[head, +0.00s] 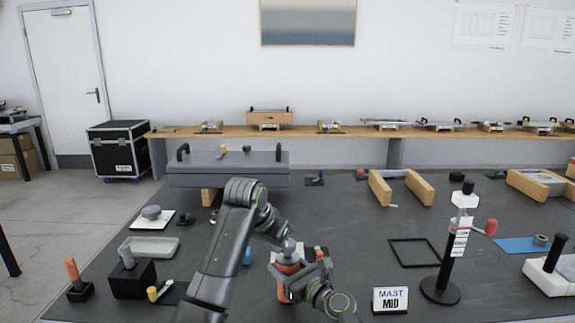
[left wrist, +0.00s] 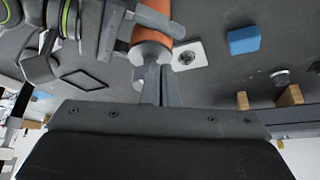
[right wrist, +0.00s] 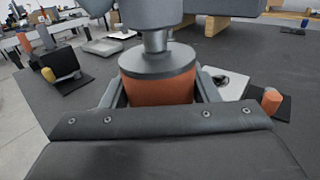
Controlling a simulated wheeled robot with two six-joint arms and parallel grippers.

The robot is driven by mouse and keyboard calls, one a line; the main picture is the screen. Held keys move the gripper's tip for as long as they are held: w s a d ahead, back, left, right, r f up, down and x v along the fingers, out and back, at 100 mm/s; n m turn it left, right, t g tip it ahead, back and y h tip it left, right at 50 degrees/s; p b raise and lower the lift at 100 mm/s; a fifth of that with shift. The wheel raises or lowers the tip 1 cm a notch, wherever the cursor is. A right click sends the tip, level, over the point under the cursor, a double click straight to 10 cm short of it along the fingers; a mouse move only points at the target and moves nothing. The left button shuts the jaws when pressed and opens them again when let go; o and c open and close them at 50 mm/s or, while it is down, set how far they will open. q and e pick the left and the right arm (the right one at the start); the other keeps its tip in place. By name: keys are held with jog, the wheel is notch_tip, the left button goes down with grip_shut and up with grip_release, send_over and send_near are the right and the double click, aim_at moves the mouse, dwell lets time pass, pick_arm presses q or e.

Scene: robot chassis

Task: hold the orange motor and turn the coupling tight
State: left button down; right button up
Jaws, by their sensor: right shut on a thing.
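The orange motor (head: 288,268) stands upright near the front middle of the table, partly hidden by my arms. My right gripper (right wrist: 157,95) is shut around its orange body, one finger on each side, below the grey cap (right wrist: 157,60). A grey shaft (right wrist: 155,40) rises from the cap toward a wider grey part (right wrist: 150,12), cut by the frame top; I cannot tell whether that is the coupling or my other gripper. My left gripper (left wrist: 162,85) has its fingers close together at the motor's grey end (left wrist: 150,50). Whether they grip the coupling is unclear.
A blue block (left wrist: 243,40) and a white card (left wrist: 190,55) with a grey round part lie near the motor. The mast (head: 459,235) and its sign (head: 390,299) stand to the right. A black holder (head: 133,279) is at left. A grey case (head: 225,168) stands behind.

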pick_arm(q)
jog(key=shift+a, duration=0.1)
dwell(0.3)
notch_tip(320, 180, up, 6)
jog(key=shift+s+a, duration=0.2)
jog(key=shift+s, duration=0.05)
dwell(0.5)
jog(key=s+d+f, duration=0.1)
jog(key=d+f, duration=0.2)
jog(key=f, duration=0.3)
jog(key=shift+s, duration=0.15)
dwell(0.5)
jog(key=shift+w, duration=0.3)
dwell(0.5)
